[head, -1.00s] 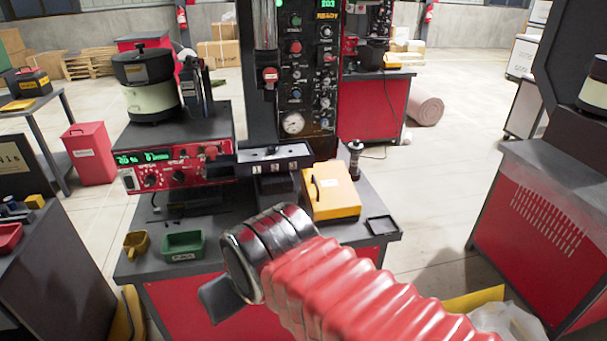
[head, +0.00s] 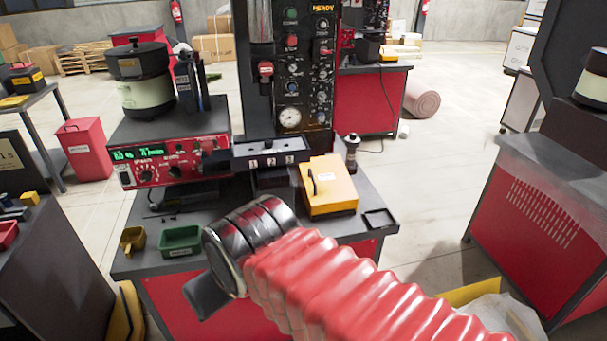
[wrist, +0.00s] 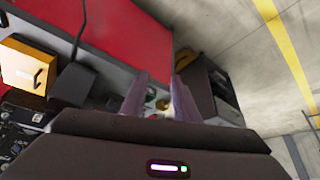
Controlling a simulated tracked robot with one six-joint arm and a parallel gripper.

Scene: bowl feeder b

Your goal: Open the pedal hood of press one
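A yellow hood-like box (head: 328,188) with a dark handle on its face sits on the bench of the press in front of me, and it looks closed. A yellow box with a dark handle also shows at the left of the wrist view (wrist: 30,66). I take this yellow box for the pedal hood, but no label on it is readable. My gripper is at the near edge of the bench, left of the yellow box and apart from it; my red sleeved arm hides part of the bench front. In the wrist view my gripper (wrist: 160,78) has its fingers apart with nothing between them.
A green tray (head: 180,241) and a yellow scoop (head: 132,239) lie at the bench's left. A dark shallow tray (head: 380,220) and a dark bottle (head: 352,152) stand by the box. The feeder bowl (head: 143,80) rises behind.

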